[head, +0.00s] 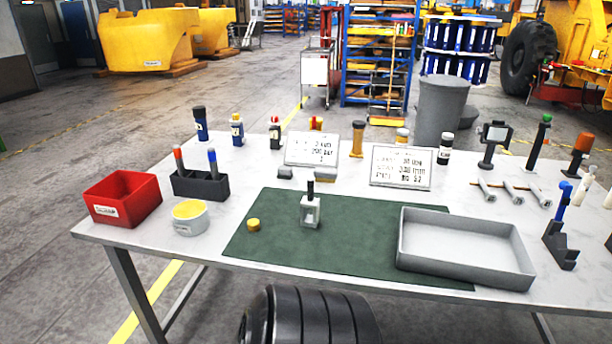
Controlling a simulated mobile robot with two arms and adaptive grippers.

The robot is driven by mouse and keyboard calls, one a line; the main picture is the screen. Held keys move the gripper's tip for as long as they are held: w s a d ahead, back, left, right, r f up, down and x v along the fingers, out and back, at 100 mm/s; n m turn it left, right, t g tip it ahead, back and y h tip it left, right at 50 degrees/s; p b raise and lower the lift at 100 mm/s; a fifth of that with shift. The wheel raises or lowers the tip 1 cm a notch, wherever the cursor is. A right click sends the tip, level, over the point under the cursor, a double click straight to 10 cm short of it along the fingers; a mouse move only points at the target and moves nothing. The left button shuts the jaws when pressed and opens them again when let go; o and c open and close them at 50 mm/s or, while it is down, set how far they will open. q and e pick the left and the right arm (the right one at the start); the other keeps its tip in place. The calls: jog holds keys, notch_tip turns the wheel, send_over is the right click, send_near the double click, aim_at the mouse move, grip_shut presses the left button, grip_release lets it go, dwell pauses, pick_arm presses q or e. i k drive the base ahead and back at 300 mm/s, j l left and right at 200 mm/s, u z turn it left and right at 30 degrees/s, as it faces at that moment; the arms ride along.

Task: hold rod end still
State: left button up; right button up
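A small light-grey part (310,212) with an opening in its lower body and a dark stem pointing up stands upright on the green mat (350,250). It looks like the rod end, though it is too small to be sure. A small yellow round piece (253,225) lies on the mat to its left, apart from it. Neither of my grippers shows in the head view, and nothing is touching the grey part.
The white table (100,228) carries a red bin (122,198), a black holder (200,185), a yellow-topped tub (189,217), a grey tray (465,247) overlapping the mat's right side, and two sign cards (312,150) (402,166). Bottles line the back. The mat's front middle is clear.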

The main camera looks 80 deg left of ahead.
aim_at(309, 201)
jog(key=u, duration=2.7)
